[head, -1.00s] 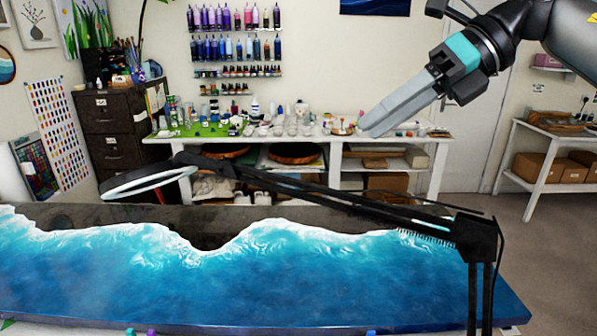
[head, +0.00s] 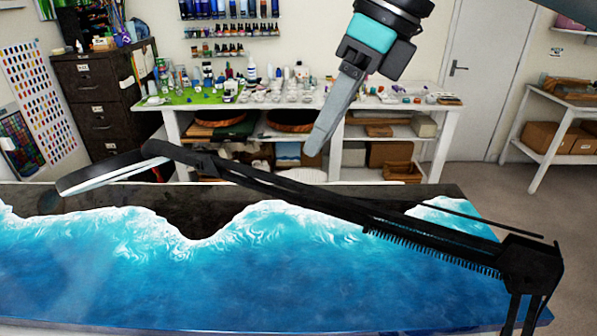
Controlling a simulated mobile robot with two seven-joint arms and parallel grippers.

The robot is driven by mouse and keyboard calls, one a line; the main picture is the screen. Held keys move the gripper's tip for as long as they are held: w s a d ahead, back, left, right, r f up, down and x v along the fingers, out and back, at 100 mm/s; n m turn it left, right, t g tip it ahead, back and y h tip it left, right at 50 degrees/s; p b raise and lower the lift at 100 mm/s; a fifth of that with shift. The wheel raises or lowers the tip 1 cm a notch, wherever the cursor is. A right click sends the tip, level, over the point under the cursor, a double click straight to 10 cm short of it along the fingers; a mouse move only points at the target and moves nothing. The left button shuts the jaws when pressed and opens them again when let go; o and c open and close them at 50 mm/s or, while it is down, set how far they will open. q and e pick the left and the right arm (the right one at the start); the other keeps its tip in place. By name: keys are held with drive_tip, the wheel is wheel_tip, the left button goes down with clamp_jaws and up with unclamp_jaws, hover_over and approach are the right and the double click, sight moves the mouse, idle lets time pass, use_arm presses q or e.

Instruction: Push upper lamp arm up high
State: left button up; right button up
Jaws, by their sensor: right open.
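The black lamp's upper arm (head: 330,208) slopes from an elbow joint (head: 530,275) at the lower right up to the left, low over the blue and white resin table. Its spring shows along the underside near the elbow. The ring-shaped lamp head (head: 105,172) hangs at the left end. My right gripper (head: 318,146) comes in from the top, points down and slightly left, and is open and empty. Its fingers overlap from this angle. In the picture its tips are above the middle of the lamp arm, apart from it. My left gripper is not in view.
The resin table (head: 200,285) fills the front. A white workbench (head: 390,150) with cups and bottles stands behind, beside a dark filing cabinet (head: 100,95). A white shelf table (head: 535,120) with boxes is at the right. Clear floor shows at the right.

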sight(298, 182)
drive_tip(key=p+x, duration=0.1)
drive_tip(key=x, duration=0.6)
drive_tip(key=shift+w+a+f, duration=0.1)
drive_tip(key=shift+f, duration=0.1)
drive_tip(key=shift+a+f, duration=0.15)
drive_tip(key=shift+f, duration=0.3)
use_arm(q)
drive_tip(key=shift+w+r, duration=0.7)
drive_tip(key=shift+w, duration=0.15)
use_arm(e)
clamp_jaws()
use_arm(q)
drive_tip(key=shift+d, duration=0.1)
